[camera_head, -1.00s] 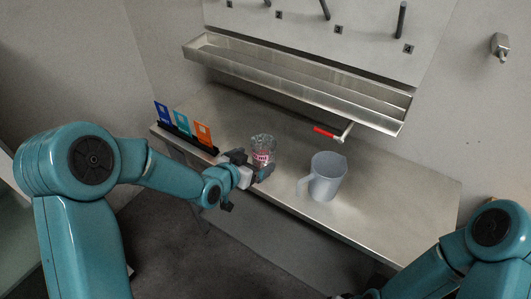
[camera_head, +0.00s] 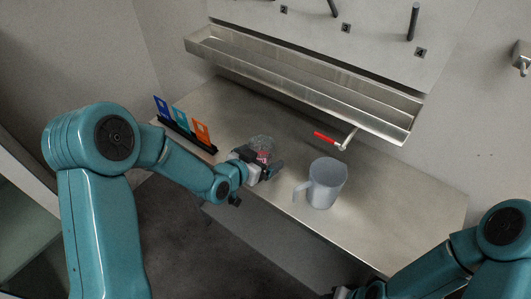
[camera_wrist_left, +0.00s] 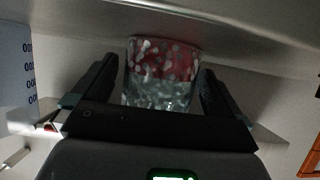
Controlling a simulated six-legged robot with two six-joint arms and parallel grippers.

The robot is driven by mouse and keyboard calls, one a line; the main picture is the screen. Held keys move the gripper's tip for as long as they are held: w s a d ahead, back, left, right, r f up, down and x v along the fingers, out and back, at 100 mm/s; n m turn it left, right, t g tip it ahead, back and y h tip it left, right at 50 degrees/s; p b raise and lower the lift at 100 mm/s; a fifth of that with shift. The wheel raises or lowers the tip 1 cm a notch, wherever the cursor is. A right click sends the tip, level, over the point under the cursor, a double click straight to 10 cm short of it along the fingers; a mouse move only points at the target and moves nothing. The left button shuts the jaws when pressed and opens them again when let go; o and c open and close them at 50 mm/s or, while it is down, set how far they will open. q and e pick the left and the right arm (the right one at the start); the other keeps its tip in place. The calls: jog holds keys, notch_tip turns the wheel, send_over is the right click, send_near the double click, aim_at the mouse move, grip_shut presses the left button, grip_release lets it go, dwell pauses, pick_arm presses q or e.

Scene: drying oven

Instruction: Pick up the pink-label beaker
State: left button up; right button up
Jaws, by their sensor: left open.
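The pink-label beaker (camera_head: 263,144) is a clear glass with a pink-red label, standing on the steel table near its front edge. My left gripper (camera_head: 262,169) is at its near side, open. In the left wrist view the beaker (camera_wrist_left: 162,72) sits between the two dark fingers of the left gripper (camera_wrist_left: 158,85), with a small gap showing on each side. Its label shows as a speckled red band. In the head view the gripper hides the beaker's lower part. Only a dark bit of my right gripper (camera_head: 343,292) shows at the bottom edge.
A grey-blue jug (camera_head: 325,185) stands right of the beaker. A black rack (camera_head: 185,137) with blue, teal and orange cards is to the left. A red-handled tool (camera_head: 326,138) lies behind, under a steel trough (camera_head: 300,85) on the wall. The table's right part is clear.

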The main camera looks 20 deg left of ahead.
pick_arm(q)
jog(key=shift+w+d, duration=0.1)
jog(key=shift+d, duration=0.05)
jog(key=c, duration=1.1)
jog(key=shift+c, duration=0.2)
jog(key=shift+r, duration=0.1)
